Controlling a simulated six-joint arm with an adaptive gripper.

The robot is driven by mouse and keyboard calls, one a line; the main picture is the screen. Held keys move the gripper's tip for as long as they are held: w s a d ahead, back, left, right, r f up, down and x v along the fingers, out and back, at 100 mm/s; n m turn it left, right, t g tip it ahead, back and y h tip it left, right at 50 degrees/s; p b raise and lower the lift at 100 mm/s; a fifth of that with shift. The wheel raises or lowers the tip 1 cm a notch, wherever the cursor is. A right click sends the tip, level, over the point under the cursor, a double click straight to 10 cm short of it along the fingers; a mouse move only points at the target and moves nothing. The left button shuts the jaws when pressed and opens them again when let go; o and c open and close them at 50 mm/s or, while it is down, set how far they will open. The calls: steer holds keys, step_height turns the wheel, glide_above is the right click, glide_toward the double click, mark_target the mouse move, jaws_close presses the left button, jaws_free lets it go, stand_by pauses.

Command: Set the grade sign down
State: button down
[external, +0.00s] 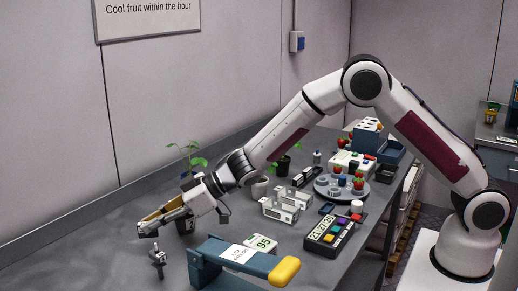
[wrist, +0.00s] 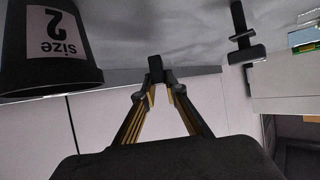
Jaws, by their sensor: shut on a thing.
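My gripper (external: 151,226) is low over the left part of the bench, its fingers pointing left. In the wrist view its yellow-lined fingers (wrist: 158,88) converge on a small dark block (wrist: 155,67), on which they are shut. This block seems to be part of the grade sign; no sign face or lettering shows on it. I cannot tell whether it touches the bench. A dark tapered container (wrist: 45,75) with an upside-down "size 2" label stands beside the fingers, apart from them, at the wrist view's left.
A small dark stand (external: 157,258) is close to my gripper. A blue fixture (external: 208,262) with a yellow end and white cards is in front. White racks (external: 280,211), a timer (external: 329,234) and a round berry tray (external: 322,186) are to the right. Bare bench lies left.

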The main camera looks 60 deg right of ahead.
mark_target(155, 236)
stand_by(0.3)
steer(key=shift+f, duration=1.95)
steer(key=shift+f, duration=0.1)
steer(key=c, duration=2)
jaws_free()
steer(key=shift+c, duration=0.2)
steer(key=shift+r, duration=0.2)
steer(key=v, duration=1.2)
steer(key=shift+f, duration=0.15)
